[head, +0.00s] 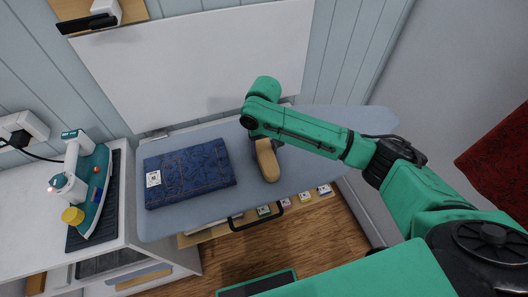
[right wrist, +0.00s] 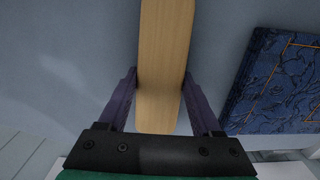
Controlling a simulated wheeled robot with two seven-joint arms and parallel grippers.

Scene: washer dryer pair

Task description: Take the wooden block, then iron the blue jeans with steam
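The wooden block (head: 267,162), long and tan with rounded ends, is over the pale blue-grey ironing board (head: 325,125). My right gripper (head: 262,138) is at its far end. In the right wrist view the block (right wrist: 163,60) runs between the two fingers of my right gripper (right wrist: 161,80), which lie against both its sides. I cannot tell whether the block rests on the board. The folded blue jeans (head: 190,175), with a white tag, lie on the board left of the block. The green and white steam iron (head: 92,190) stands at the left. My left gripper is not in view.
The iron is on a dark mat (head: 79,238) on a white cabinet top (head: 30,200). A wooden shelf (head: 320,207) with small labelled boxes is under the board's front edge. A white panel (head: 195,70) is on the wall behind. The board's right end is clear beneath my arm.

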